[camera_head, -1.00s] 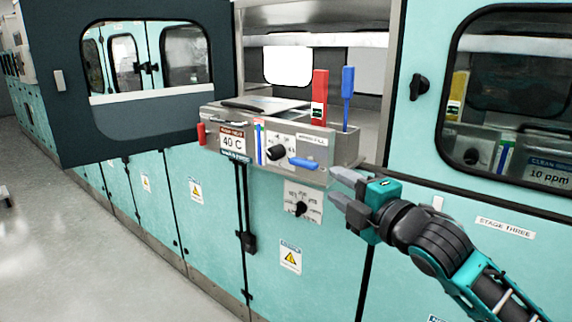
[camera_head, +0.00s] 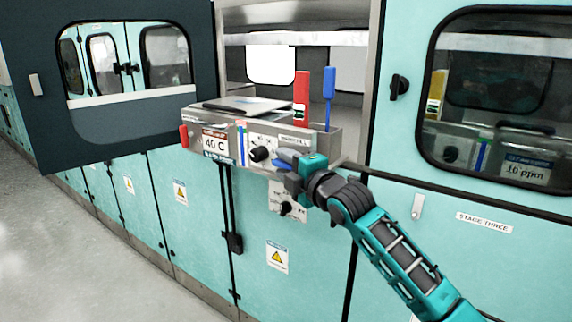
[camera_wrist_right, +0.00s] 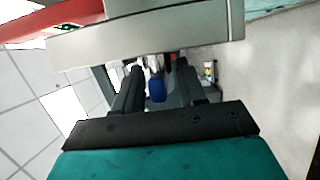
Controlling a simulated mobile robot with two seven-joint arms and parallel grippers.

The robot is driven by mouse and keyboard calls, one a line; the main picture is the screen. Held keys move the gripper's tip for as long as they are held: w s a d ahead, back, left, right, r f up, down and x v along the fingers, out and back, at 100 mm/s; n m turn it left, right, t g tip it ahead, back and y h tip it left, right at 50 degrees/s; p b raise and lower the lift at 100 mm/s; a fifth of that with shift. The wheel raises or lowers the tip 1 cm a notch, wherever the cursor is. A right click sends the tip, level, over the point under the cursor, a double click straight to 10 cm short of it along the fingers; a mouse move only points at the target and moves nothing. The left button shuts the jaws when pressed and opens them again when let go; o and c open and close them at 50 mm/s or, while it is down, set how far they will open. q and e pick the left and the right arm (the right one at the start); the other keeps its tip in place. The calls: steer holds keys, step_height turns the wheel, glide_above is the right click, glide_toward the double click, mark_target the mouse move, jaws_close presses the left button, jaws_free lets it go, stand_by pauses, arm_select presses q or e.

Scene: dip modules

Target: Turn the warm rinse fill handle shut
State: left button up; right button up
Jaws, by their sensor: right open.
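The warm rinse fill handle (camera_head: 284,161) is a short blue lever on the front of the grey control box, right of a black knob. My right gripper (camera_head: 282,172) is at it in the head view and covers part of it. In the right wrist view, the blue handle (camera_wrist_right: 157,91) shows between the two separated fingers of my right gripper (camera_wrist_right: 158,84). I cannot tell whether a finger touches it. My left gripper is not in view.
The grey control box (camera_head: 192,119) juts out below the opening. It carries a black knob (camera_head: 260,154), a 40 C display (camera_head: 214,143), and upright red (camera_head: 301,98) and blue (camera_head: 329,97) paddles. Another dial plate (camera_head: 287,208) sits below. A dark window panel (camera_head: 40,120) stands open at left.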

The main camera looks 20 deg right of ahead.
steer(key=shift+c, duration=0.4)
jaws_close()
steer(key=shift+f, duration=0.1)
